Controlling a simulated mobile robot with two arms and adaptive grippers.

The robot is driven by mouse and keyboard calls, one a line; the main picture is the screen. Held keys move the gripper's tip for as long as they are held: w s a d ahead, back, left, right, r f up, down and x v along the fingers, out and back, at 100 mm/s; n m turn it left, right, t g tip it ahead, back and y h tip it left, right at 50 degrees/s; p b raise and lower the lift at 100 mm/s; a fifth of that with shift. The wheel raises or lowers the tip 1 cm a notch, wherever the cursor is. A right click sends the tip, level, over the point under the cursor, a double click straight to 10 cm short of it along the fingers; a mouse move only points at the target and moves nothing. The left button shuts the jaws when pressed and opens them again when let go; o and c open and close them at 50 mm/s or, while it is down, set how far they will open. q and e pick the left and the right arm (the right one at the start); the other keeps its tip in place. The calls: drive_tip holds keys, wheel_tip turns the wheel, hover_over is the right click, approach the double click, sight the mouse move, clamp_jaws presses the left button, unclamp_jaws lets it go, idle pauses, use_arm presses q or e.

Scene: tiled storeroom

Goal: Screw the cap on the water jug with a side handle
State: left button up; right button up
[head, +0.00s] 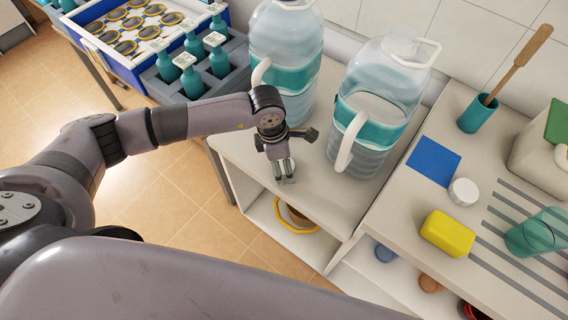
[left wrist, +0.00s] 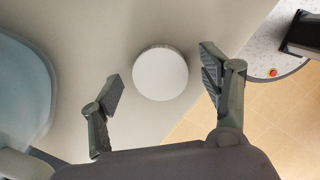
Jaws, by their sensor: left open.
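My left gripper (head: 283,176) points down over the front of the pale table, fingers apart and empty. In the left wrist view a round white cap (left wrist: 160,73) lies on the table between the open fingers (left wrist: 163,88), touching neither; in the head view the gripper largely hides that spot. A clear jug with a teal band and white side handle (head: 372,100) stands upright right of the gripper; it also has a white handle by its neck. A similar jug (head: 284,55) stands behind the gripper, its top cut off. My right gripper is out of view.
On the right counter are a second white round lid (head: 464,191), blue square (head: 433,161), yellow block (head: 447,233), teal cup (head: 538,232) and teal holder with a brush (head: 478,114). A grey crate of teal bottles (head: 206,68) stands at the back left.

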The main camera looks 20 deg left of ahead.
use_arm(q)
drive_tip(key=c, duration=0.8)
drive_tip(key=shift+o, duration=0.2)
drive_tip(key=shift+r, duration=0.15)
wheel_tip(320, 180, up, 20)
drive_tip(key=b, duration=0.2)
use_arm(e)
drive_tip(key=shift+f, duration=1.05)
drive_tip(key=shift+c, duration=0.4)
